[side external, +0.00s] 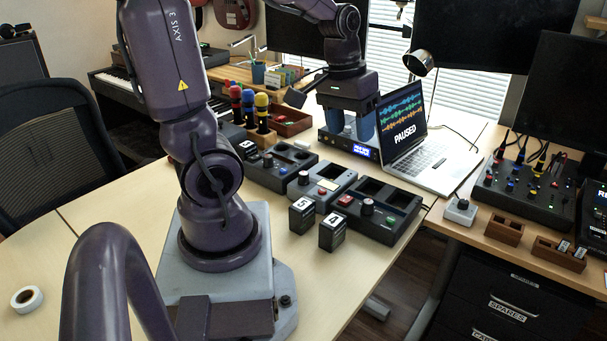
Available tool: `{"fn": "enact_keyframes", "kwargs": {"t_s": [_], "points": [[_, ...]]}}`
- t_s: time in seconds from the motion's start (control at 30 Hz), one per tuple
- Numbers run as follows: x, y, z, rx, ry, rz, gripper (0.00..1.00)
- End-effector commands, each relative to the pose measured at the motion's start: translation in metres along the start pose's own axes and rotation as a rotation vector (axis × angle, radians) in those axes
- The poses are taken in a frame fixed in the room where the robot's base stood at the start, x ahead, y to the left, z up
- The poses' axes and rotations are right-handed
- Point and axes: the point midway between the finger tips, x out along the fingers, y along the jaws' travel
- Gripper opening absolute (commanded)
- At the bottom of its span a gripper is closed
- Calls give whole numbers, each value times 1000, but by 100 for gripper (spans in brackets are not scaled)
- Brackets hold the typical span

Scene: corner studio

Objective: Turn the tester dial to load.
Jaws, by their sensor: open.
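The middle grey box (328,184) has a dial (303,177) and a red button. The way the dials point is too small to tell. My gripper (350,132) is open, its blue fingers pointing down by a device with a lit blue display (361,150), behind the row. Whether they touch it is unclear.
Two black numbered blocks (302,214) (333,231) stand before the boxes. A laptop (411,143) reading PAUSED is right of my gripper. Coloured-top posts (262,118) stand left. A small grey knob box (460,210) and a mixer (525,187) are on the right desk.

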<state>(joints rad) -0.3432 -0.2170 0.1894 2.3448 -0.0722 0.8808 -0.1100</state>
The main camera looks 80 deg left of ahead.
Motion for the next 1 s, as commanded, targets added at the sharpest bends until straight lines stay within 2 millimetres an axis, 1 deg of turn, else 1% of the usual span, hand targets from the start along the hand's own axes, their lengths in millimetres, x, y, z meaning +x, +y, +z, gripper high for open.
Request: {"fn": "enact_keyframes", "kwargs": {"t_s": [0.03,0.07,0.1,0.17,0.2,0.27,0.3,0.4,0.47,0.5,0.6,0.77,0.87,0.97,1.0], "points": [[14,-22,-14,-155,-41,-18,55],[20,-34,-20,-244,-57,-26,55],[30,-52,-28,-365,-77,-40,55],[44,-79,-38,-554,-100,-64,55],[52,-98,-44,-677,-111,-82,55],[65,-126,-49,-857,-120,-113,55],[73,-144,-52,-971,-121,-134,55],[88,-183,-57,-1236,-104,-183,55],[93,-202,-61,-1383,-77,-206,55],[93,-207,-67,-1457,-53,-207,55],[87,-210,-78,-1582,-2,-187,55],[90,-210,-79,-1670,11,-183,55],[98,-210,-78,-1677,9,-184,55],[114,-212,-75,-1675,7,-185,55],[122,-213,-74,-1676,5,-187,55]]}}
